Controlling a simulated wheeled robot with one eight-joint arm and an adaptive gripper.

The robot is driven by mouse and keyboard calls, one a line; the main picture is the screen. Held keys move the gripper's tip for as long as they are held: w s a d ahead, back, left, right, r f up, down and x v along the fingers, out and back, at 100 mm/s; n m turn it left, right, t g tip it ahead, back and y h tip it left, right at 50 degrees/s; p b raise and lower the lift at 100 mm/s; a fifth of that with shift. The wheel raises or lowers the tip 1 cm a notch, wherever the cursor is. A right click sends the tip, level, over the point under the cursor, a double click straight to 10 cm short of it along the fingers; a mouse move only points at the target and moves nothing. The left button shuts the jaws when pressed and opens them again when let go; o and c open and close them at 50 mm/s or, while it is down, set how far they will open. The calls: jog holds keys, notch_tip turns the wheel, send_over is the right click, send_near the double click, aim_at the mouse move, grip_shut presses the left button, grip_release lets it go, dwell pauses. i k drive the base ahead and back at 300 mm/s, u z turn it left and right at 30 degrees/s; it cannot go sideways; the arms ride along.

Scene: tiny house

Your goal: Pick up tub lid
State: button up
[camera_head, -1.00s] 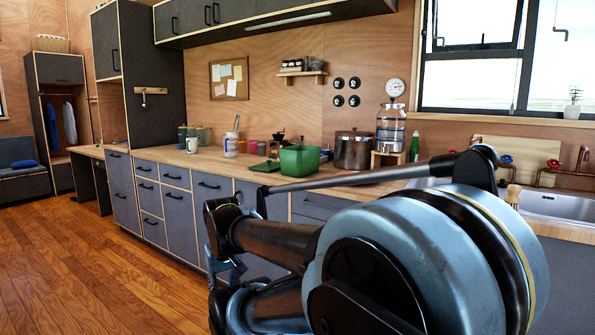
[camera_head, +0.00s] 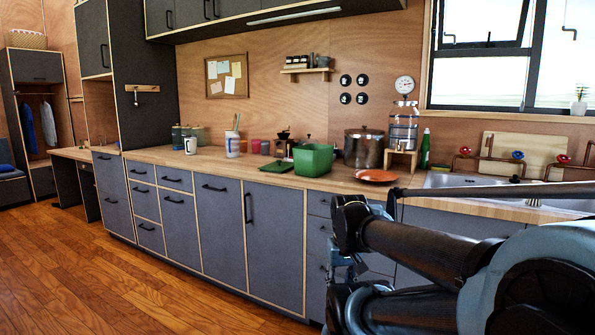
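A flat dark green piece (camera_head: 277,167), which looks like the tub lid, lies on the wooden counter. It is just left of the open green tub (camera_head: 312,160) and lies apart from my arm. My gripper (camera_head: 338,290) hangs at the end of my arm, low in front of the drawers, below and to the right of the lid. It is partly hidden by my own arm links, and its fingers are too small and dark to tell whether they are open or shut.
An orange plate (camera_head: 377,176) lies right of the tub, before a steel pot (camera_head: 363,149) and a drink dispenser (camera_head: 403,128). A grinder (camera_head: 282,143) stands behind the lid; a white jar (camera_head: 232,145) and mug (camera_head: 191,146) stand left. The wooden floor (camera_head: 130,285) at left is clear.

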aim_at(278, 166)
jog(key=z, duration=0.05)
jog(key=i, duration=1)
jog(key=u, duration=0.05)
